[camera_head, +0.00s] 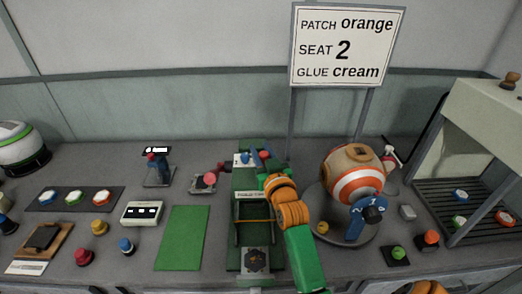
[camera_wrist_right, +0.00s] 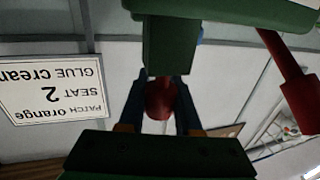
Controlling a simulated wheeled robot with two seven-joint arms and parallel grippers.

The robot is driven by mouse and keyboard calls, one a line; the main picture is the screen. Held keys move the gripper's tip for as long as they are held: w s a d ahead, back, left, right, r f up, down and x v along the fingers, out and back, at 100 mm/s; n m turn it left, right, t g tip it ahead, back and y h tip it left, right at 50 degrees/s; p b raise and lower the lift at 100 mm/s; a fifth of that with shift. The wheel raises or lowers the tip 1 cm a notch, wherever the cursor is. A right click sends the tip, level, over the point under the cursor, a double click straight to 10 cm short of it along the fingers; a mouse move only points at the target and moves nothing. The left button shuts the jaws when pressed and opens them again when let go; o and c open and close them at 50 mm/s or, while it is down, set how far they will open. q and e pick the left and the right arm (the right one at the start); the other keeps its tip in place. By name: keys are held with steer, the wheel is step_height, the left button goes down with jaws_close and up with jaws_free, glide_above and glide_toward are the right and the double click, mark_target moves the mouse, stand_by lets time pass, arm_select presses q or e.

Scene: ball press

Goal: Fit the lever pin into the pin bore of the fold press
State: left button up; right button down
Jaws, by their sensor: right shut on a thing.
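The fold press (camera_head: 236,235) is a long green frame standing in the middle of the bench. A red arm (camera_head: 222,167) sticks out to its left near the far end, and it also shows as a red rod at the right of the wrist view (camera_wrist_right: 292,92). My right gripper (camera_head: 257,157) is over the far end of the press. In the wrist view its two dark blue fingers (camera_wrist_right: 161,100) are shut on a red piece, apparently the lever pin (camera_wrist_right: 160,102). A green block (camera_wrist_right: 168,45) sits close to the fingers. The pin bore cannot be made out. My left gripper is out of view.
A sign (camera_head: 347,46) on posts stands behind the press. A striped ball (camera_head: 352,180) with a blue numbered piece sits on a round stand at right. A rack (camera_head: 462,225) is farther right. A green mat (camera_head: 183,238) and colored knobs lie left.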

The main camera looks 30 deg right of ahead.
steer(key=shift+f+b, duration=0.5)
steer(key=shift+f, duration=0.3)
steer(key=c, duration=0.5)
jaws_free()
steer(key=b+v, duration=0.1)
steer(key=v, duration=0.6)
steer(key=shift+s, duration=0.1)
